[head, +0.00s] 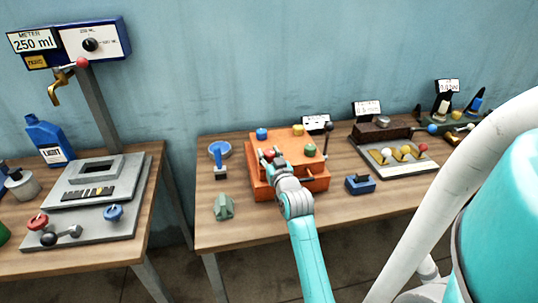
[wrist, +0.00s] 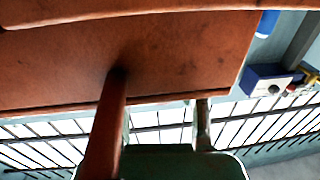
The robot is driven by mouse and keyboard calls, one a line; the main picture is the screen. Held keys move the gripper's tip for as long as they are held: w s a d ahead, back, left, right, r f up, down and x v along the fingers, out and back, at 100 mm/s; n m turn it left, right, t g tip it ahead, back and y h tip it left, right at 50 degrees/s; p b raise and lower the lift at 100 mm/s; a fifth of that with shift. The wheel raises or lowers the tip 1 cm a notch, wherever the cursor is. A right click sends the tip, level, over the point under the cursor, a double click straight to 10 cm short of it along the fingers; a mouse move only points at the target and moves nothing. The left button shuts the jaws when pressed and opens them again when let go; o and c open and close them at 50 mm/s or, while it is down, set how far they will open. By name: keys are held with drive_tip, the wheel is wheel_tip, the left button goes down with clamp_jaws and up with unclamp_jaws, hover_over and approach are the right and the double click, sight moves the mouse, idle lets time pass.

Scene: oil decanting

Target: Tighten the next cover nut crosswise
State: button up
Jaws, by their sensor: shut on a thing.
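The orange box with its cover (head: 258,174) stands on the middle table. Blue (head: 262,133), yellow (head: 298,130) and green (head: 310,150) cover nuts show near its corners. A red nut (head: 268,155) shows at the near left corner, right at my gripper (head: 273,161). My gripper is shut on the red nut and partly hides it. In the wrist view, the orange body (wrist: 150,60) fills the upper part, with a red post-like shape (wrist: 104,140) before it. The nut's seating cannot be made out.
A dark-handled lever (head: 328,127) stands at the box's right. A tray with colored balls (head: 404,155) is farther right. Bare tabletop lies in front of the box.

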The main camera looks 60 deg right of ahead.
drive_tip(key=shift+f+m+g+h, duration=0.15)
drive_tip(key=shift+m+g+h, duration=0.25)
drive_tip(key=shift+g+h, duration=0.1)
drive_tip(key=o, duration=1.2)
drive_tip(key=shift+c, duration=0.2)
drive_tip(key=shift+s, duration=0.1)
drive_tip(key=v, duration=1.2)
drive_tip(key=s+a+f+n+t+y, duration=0.15)
drive_tip(key=a+f, duration=0.25)
drive_tip(key=a, duration=0.4)
drive_tip(key=s+a+f+n+y, duration=0.2)
drive_tip(key=a+f+y, duration=0.1)
drive_tip(key=a, duration=0.4)
drive_tip(key=s+a+f+n+t+y, duration=0.15)
drive_tip(key=a+f, duration=0.25)
drive_tip(key=a, duration=0.4)
drive_tip(key=s+a+n+y, duration=0.2)
drive_tip(key=s+a+y, duration=0.1)
drive_tip(key=s+a, duration=0.3)
drive_tip(key=s+a+n+y, duration=0.2)
drive_tip(key=s+a+y, duration=0.2)
drive_tip(key=s+a, duration=0.3)
drive_tip(key=v, duration=0.4)
drive_tip(key=shift+s+f, duration=0.25)
drive_tip(key=shift+s, duration=0.05)
